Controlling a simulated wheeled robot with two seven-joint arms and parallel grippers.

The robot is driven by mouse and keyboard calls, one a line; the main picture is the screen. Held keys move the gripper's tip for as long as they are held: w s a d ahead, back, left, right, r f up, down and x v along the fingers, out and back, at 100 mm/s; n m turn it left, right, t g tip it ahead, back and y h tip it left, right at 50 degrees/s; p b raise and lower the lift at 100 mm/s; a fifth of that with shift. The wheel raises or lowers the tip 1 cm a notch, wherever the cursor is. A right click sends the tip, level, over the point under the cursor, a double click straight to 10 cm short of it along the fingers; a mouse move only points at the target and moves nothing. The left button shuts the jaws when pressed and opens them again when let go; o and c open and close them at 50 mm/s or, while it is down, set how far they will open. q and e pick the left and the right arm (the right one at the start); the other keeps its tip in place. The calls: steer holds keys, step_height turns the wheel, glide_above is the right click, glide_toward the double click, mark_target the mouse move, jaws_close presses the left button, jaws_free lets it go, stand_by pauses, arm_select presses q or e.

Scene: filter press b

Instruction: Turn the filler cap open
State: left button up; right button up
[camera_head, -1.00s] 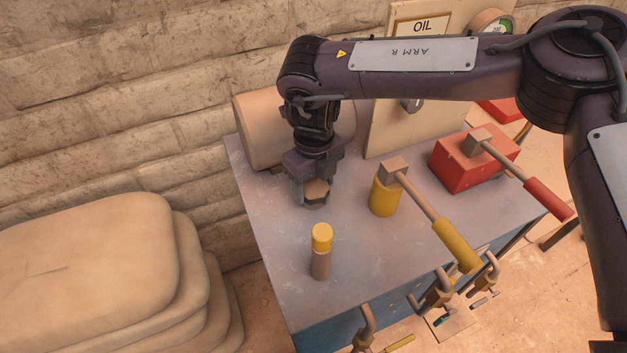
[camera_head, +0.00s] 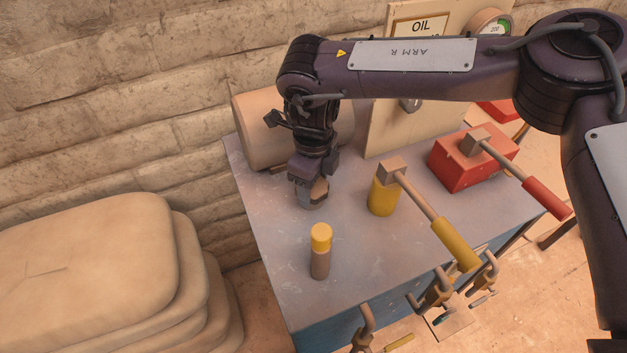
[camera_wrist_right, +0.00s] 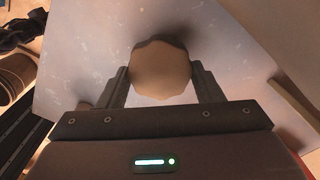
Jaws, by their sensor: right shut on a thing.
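The filler cap (camera_head: 318,192) is a tan, faceted knob on the grey bench top, partly hidden behind my right gripper in the head view. In the right wrist view the cap (camera_wrist_right: 161,70) shows as a round, scalloped disc between the two dark fingers. My right gripper (camera_head: 312,197) comes down on it from above and is shut on it, with one finger at either side (camera_wrist_right: 160,85). My left gripper is in neither view.
A yellow-topped post (camera_head: 321,250) stands in front of the cap. A yellow pump with a long lever (camera_head: 383,196) and a red block with a lever (camera_head: 465,165) stand to the right. A tan cylinder (camera_head: 262,130) lies behind. Stacked sacks (camera_head: 90,265) are at left.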

steer(key=shift+w+r, duration=0.15)
steer(key=o, duration=1)
steer(key=shift+c, duration=0.2)
step_height(320, 180, up, 8)
steer(key=shift+f+b, duration=0.15)
steer(key=shift+b, duration=0.45)
